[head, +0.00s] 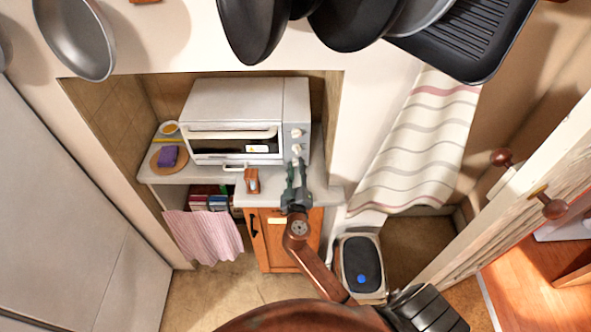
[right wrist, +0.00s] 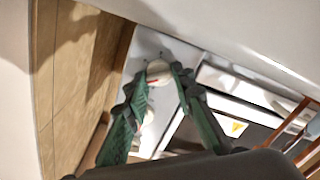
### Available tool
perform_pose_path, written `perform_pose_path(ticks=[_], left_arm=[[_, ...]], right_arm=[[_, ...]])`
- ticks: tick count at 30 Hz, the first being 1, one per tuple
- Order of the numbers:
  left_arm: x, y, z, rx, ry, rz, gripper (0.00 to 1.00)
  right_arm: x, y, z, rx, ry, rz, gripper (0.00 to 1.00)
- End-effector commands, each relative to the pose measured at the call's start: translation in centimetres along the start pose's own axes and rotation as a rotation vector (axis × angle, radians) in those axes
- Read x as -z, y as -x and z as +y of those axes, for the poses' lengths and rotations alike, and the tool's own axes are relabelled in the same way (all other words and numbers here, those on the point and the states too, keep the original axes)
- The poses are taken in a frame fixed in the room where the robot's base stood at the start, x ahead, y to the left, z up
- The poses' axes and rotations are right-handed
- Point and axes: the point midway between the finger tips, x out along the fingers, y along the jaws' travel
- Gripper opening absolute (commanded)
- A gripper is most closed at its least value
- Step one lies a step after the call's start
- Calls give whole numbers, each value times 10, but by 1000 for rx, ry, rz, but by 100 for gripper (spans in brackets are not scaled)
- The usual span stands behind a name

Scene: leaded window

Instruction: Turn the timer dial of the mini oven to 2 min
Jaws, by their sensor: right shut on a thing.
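The mini oven (head: 232,100) stands in the wall niche, with its door shut and its control panel on the right side. Pale round dials run down the panel; the upper dial (head: 296,133) and one below it are clear. My right gripper (head: 297,164) is at the lower panel, and its green fingers hide what lies behind them. In the right wrist view, the fingertips of the gripper (right wrist: 164,80) are closed around a pale round dial, the timer dial (right wrist: 158,69). Its pointer and scale are too small to read. My left gripper is not in view.
A small brown object (head: 252,180) stands on the counter (head: 230,182) near the gripper. Pans (head: 75,38) hang above. A bin (head: 362,262) stands at lower right.

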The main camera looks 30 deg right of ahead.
Motion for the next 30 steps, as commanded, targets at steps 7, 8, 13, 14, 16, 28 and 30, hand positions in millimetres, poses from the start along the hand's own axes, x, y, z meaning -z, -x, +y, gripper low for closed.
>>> perform_pose_path(ticks=[7,8,13,14,16,28,30], left_arm=[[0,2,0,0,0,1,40],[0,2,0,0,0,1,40],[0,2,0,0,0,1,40],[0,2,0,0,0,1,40],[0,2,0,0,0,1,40],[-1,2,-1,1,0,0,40],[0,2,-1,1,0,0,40]], right_arm=[[1,0,0,3,1,0,25],[1,0,0,3,1,0,27],[1,0,0,2,2,0,39],[1,0,0,2,2,0,41],[1,0,0,2,2,0,41],[-1,21,-1,3,2,-2,41],[-1,34,0,3,0,-4,41]])
